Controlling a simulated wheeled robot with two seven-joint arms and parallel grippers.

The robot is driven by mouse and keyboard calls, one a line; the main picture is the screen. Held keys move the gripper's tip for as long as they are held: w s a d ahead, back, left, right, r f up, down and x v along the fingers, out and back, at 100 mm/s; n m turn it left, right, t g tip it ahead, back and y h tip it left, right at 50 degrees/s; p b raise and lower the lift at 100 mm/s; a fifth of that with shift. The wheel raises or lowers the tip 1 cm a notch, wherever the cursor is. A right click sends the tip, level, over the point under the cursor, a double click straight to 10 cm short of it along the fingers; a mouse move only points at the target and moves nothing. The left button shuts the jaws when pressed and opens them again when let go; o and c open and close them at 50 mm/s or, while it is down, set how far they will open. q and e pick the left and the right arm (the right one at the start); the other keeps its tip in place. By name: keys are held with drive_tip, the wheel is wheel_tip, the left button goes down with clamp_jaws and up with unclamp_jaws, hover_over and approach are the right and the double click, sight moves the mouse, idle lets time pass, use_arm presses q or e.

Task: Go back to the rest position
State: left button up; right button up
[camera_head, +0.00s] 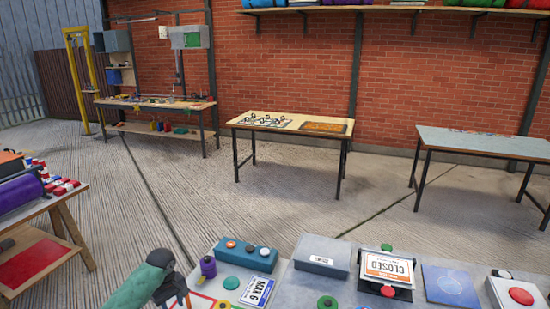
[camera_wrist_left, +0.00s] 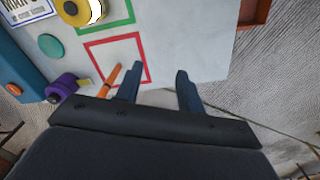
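My left gripper (camera_head: 176,290) is at the bottom left of the head view, by the near table's left edge. In the left wrist view its two fingers (camera_wrist_left: 158,88) are spread apart, with nothing between them. They are over the table's edge (camera_wrist_left: 205,68), near a red outlined rectangle (camera_wrist_left: 89,43). An orange stick-like object (camera_wrist_left: 110,79) lies beside the left-hand finger; whether they touch is unclear. A purple object (camera_wrist_left: 67,86) lies further left. My right gripper does not show in either view.
A wooden bench (camera_head: 62,205) stands at left. Concrete floor (camera_head: 270,205) is clear between the tables.

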use_arm(q)
drive_tip(key=s+d+f+m+t+h, duration=0.1)
drive_tip(key=s+d+f+m, duration=0.2)
drive_tip(key=s+d, duration=0.5)
drive_tip(key=s+d+f+m, duration=0.3)
drive_tip(key=s+d+m, duration=0.15)
drive_tip(key=s, duration=0.65)
drive_tip(key=s+r+m+t+y, duration=0.1)
drive_tip(key=s+r+m, duration=0.15)
drive_tip(key=s, duration=0.85)
drive_tip(key=s+r+m+t, duration=0.15)
drive_tip(key=s+r, duration=0.25)
drive_tip(key=s, duration=0.7)
wheel_tip(320, 180, down, 24)
drive_tip(key=w+d+g, duration=0.1)
drive_tip(key=w+d, duration=0.1)
drive_tip(key=s+f, duration=0.4)
drive_tip(key=f, duration=0.8)
drive_tip(key=s+f+b, duration=0.1)
drive_tip(key=s+f, duration=0.3)
drive_tip(key=f, duration=0.9)
drive_tip(key=shift+f+g+b, duration=0.25)
drive_tip(key=shift+g+b, duration=0.05)
drive_tip(key=shift+g, duration=0.15)
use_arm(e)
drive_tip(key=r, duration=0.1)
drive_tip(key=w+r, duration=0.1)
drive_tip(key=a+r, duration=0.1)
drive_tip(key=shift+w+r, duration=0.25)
